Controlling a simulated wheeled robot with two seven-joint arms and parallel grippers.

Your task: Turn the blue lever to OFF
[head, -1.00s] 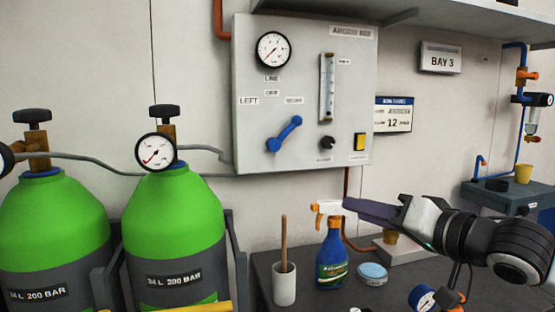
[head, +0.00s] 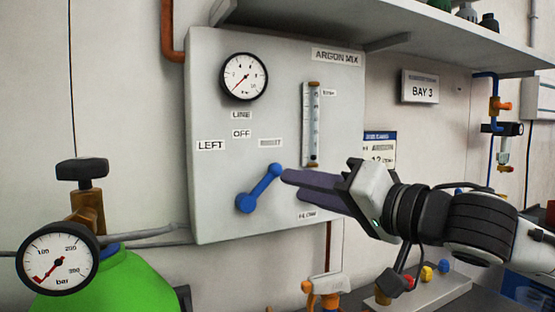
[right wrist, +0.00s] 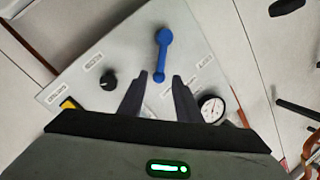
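The blue lever (head: 260,187) is on the grey ARGON MIX panel (head: 215,100). Its larger round hub is at lower left and its arm slants up right, toward the RIGHT label (head: 270,143). The OFF label (head: 241,133) is above the hub. My right gripper (head: 284,178) comes in from the right, its fingertips at the lever's upper end. In the right wrist view the fingers (right wrist: 160,77) are apart, with the end of the lever (right wrist: 162,55) showing between their tips. I cannot tell whether they touch it. My left gripper is not in view.
The panel also carries a round gauge (head: 243,77) and a flow tube (head: 312,125). A shelf (head: 400,30) juts out above. A green cylinder (head: 120,285) with its gauge (head: 57,258) stands at lower left.

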